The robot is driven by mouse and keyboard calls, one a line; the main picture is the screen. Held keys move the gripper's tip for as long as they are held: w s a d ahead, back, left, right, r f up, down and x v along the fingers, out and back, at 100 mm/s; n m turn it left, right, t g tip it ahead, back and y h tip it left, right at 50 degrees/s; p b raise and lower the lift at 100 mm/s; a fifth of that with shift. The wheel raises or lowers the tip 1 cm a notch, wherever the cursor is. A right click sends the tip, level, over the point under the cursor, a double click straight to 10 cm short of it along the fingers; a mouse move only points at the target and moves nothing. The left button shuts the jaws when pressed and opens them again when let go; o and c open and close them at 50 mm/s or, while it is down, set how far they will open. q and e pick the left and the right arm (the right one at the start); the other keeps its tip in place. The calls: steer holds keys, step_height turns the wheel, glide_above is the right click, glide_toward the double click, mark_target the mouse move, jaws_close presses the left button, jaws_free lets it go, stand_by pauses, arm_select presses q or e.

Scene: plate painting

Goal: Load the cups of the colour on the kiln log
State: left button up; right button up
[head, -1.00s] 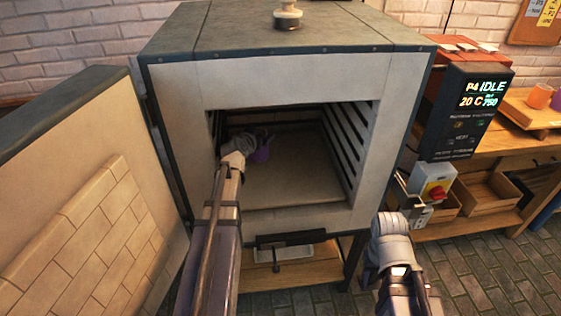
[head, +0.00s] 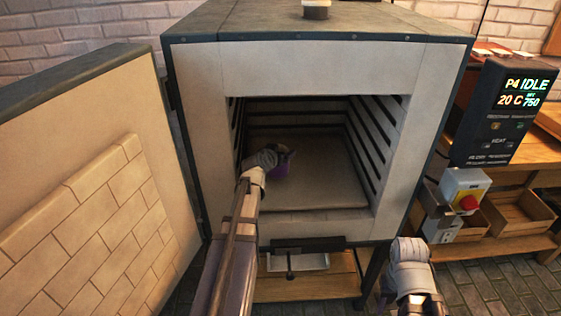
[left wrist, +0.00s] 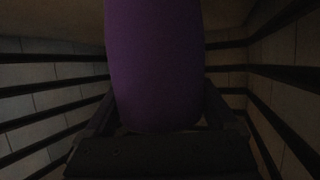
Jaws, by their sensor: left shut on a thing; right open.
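The kiln (head: 300,68) stands open in front of me, its door (head: 80,150) swung out to the left. My left arm reaches into the chamber, and my left gripper (head: 277,156) is shut on a purple cup (head: 282,168) near the left side of the kiln shelf (head: 335,182). The purple cup (left wrist: 155,65) fills the middle of the left wrist view between the fingers. I cannot tell whether it touches the shelf. My right gripper is open, low in front of the kiln at the right; its fingertips are not clear. No kiln log is readable.
The control panel (head: 508,112) reads IDLE, 20 C and 750. A switch box with a red knob (head: 468,203) sits below it.

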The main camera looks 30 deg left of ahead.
arm_select(q)
steer(key=shift+f+b, duration=0.8)
steer(key=shift+f, duration=0.45)
arm_select(e)
steer(key=shift+f, duration=1.25)
arm_select(q)
steer(key=shift+f, duration=0.2)
steer(key=o, duration=1.3)
arm_select(e)
steer(key=shift+f, duration=0.1)
arm_select(q)
steer(key=shift+r, duration=0.1)
steer(key=shift+s+r, duration=0.1)
steer(key=shift+r, duration=0.15)
steer(key=p+v, duration=0.4)
steer(key=v, duration=0.7)
steer(key=shift+s+r+p, duration=0.1)
steer(key=shift+s+p, duration=0.2)
steer(key=shift+s, duration=0.05)
arm_select(e)
step_height(320, 180, up, 5)
steer(key=shift+f, duration=0.1)
